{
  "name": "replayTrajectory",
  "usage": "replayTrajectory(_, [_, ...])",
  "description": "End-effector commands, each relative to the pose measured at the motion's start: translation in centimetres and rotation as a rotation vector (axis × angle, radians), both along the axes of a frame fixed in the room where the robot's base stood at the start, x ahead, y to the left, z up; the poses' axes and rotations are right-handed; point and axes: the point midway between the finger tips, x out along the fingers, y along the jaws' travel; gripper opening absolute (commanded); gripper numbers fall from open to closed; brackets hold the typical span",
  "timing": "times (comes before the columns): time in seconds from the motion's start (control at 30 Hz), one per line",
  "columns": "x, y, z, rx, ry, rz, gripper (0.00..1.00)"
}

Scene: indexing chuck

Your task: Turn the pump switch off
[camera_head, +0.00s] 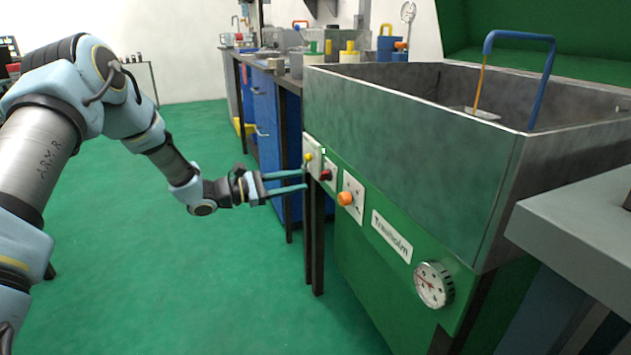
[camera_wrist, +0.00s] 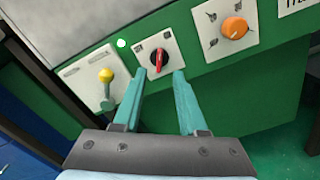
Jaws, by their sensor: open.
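My gripper (camera_head: 304,180) is open and empty, with its two teal fingers pointing at the green front panel. In the wrist view my gripper (camera_wrist: 159,74) has a red rotary switch (camera_wrist: 159,58) showing between and just beyond its fingertips. The red switch sits on a small white plate with markings too small to read, and stands roughly upright there. It also shows in the head view (camera_head: 326,175), just right of the fingertips. I cannot tell from the labels which control is the pump switch. Contact between fingers and switch is not clear.
A yellow-tipped lever (camera_wrist: 105,76) is on a plate left of the red switch. An orange knob (camera_wrist: 235,28) is to its right. A pressure gauge (camera_head: 433,284) sits lower on the panel. A metal tank (camera_head: 400,125) is above. Open green floor lies left.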

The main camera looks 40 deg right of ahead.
Motion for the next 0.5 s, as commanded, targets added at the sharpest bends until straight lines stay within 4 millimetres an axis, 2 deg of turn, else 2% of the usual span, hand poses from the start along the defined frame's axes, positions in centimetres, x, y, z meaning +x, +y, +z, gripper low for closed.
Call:
replayTrajectory(0.03, [-0.5,-1.0,-0.1,-0.001,-0.001,-0.003,0.41])
replayTrajectory(0.2, [-1.4,-3.4,-0.1,0.001,-0.001,-0.002,0.41])
replayTrajectory(0.5, [-2.0,-5.0,-0.1,0.002,-0.001,0.000,0.41])
